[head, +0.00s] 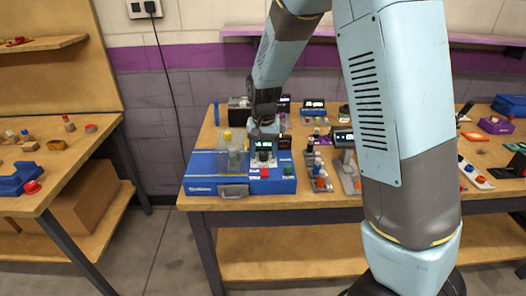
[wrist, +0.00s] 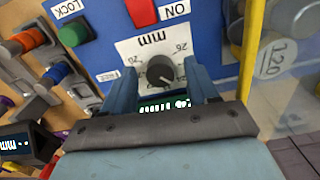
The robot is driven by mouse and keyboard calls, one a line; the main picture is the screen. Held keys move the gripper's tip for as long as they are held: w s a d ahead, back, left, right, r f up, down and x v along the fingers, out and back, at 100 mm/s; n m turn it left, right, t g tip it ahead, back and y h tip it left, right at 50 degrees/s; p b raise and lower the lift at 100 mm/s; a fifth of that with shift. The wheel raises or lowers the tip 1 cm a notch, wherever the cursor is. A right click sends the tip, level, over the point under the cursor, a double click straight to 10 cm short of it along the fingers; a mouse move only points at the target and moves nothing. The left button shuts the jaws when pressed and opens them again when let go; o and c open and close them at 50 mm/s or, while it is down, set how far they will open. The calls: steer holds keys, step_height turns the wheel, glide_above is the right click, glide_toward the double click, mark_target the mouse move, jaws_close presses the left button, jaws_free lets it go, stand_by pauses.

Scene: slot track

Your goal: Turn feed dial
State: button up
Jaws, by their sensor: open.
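The feed dial is a dark round knob (wrist: 160,70) on a white scale plate marked "mm" (wrist: 128,47), on the front of a blue machine (head: 202,186). In the wrist view it sits between the two blue fingers of my gripper (wrist: 163,88). The fingers are open, one on each side of the knob, with gaps showing. A small lit display (wrist: 165,106) shows just below the knob in the wrist view.
A red ON switch (wrist: 141,12) and a green LOCK button (wrist: 73,34) sit beside the scale. A clear guard (head: 232,156) with a yellow edge (wrist: 251,45) stands on the machine's left in the head view. Coloured levers (head: 319,172) stand to its right.

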mark_target(263, 154)
step_height(263, 154, up, 14)
steer(key=shift+f, duration=0.2)
steer(key=shift+d, duration=0.1)
stand_by(0.4)
steer(key=s+d+r+t+y, duration=0.1)
steer(key=s+d+r+t, duration=0.2)
steer(key=s+d+r, duration=0.8)
steer(key=s+d+t, duration=0.1)
steer(key=s+d, duration=0.2)
steer(key=s, duration=0.4)
steer(key=s+d+f+n+t+h, duration=0.1)
steer(key=s+d, duration=0.3)
steer(key=s, duration=0.3)
steer(key=shift+s+d+t, duration=0.25)
steer(key=shift+t, duration=0.05)
